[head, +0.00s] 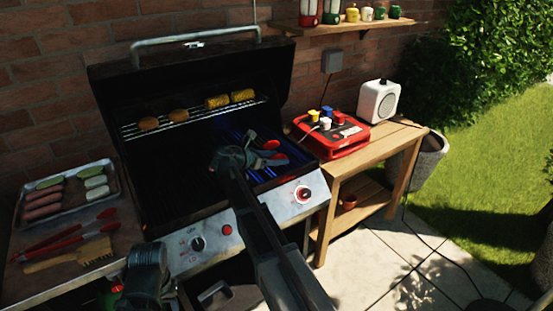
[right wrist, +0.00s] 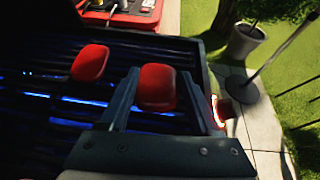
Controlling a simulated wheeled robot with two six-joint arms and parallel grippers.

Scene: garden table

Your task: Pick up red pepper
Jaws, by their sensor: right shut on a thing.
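My right gripper (head: 268,155) is over the right part of the open grill, low above the grate. In the right wrist view my right gripper (right wrist: 160,95) has its two fingers on either side of a red pepper (right wrist: 157,84) and is shut on it. A second red pepper (right wrist: 90,62) lies to the left of the fingers, apart from them, on the dark grate. In the head view two red shapes show close together by the fingertips, one of them a red pepper (head: 271,144). My left gripper does not show; only part of my left arm is at the bottom left.
Corn and round patties lie on the grill's upper rack (head: 195,118). A tray (head: 68,190) of sausages and vegetables, red tongs (head: 65,238) and a brush (head: 70,254) are at left. A red case (head: 335,140) and white speaker (head: 378,100) stand on the wooden table (head: 385,145).

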